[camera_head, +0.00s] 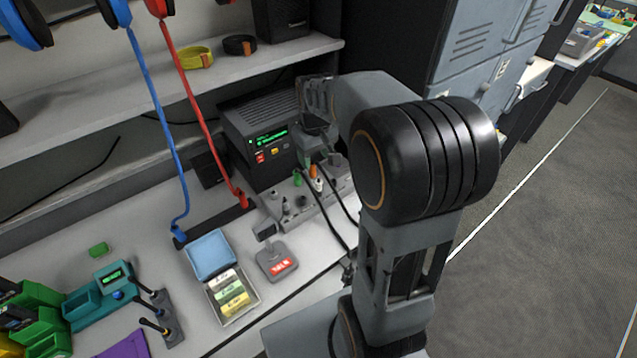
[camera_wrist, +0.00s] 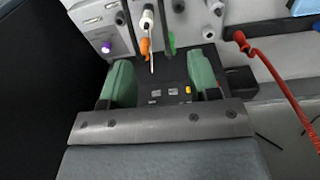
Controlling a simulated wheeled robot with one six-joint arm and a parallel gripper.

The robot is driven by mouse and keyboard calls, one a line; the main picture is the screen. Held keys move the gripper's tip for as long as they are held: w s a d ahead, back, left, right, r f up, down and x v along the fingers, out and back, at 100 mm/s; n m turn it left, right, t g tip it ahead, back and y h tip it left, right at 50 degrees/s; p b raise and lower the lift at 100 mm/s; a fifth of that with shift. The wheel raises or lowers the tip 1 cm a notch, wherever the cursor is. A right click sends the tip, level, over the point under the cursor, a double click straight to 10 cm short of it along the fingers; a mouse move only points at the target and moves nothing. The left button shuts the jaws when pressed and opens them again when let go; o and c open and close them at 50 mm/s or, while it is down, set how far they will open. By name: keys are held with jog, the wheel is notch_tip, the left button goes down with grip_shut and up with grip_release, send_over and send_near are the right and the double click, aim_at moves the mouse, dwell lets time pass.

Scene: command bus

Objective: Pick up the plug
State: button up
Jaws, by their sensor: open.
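Several small plug-like pieces stand at a grey panel (camera_head: 312,211): a green one (camera_head: 298,178), an orange one (camera_head: 313,172) and a white one (camera_head: 318,186). In the wrist view the white one (camera_wrist: 147,20), orange one (camera_wrist: 145,47) and green one (camera_wrist: 171,43) are near the fingertips. A red plug (camera_head: 243,199) ends a hanging red cable; it also shows in the wrist view (camera_wrist: 240,38). Which plug is meant, I cannot tell. My gripper (camera_wrist: 160,66) is open and empty, its green fingers wide apart; in the head view my gripper (camera_head: 319,158) is above the panel, partly hidden by my wrist.
A black box with a green display (camera_head: 245,125) stands behind the panel. A hanging blue cable (camera_head: 160,130) ends left of it. A blue-lidded tray (camera_head: 211,255) and a grey stand with a red label (camera_head: 276,262) are in front. A shelf (camera_head: 120,85) runs above.

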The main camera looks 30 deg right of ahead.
aim_at(318, 182)
jog(key=shift+g, duration=0.4)
jog(key=w+f, duration=0.1)
jog(key=f, duration=0.2)
jog(key=w+d+f, duration=0.1)
jog(key=f, duration=0.3)
jog(key=w+d+f, duration=0.1)
jog(key=f, duration=0.2)
jog(key=shift+w+d+f+p, duration=0.15)
jog(key=shift+w+d+p, duration=0.05)
jog(key=shift+d+p, duration=0.1)
jog(key=shift+f+p, duration=0.55)
jog(key=shift+f, duration=2.4)
jog(key=c, duration=0.9)
jog(key=shift+o, duration=0.2)
jog(key=shift+r, duration=0.15)
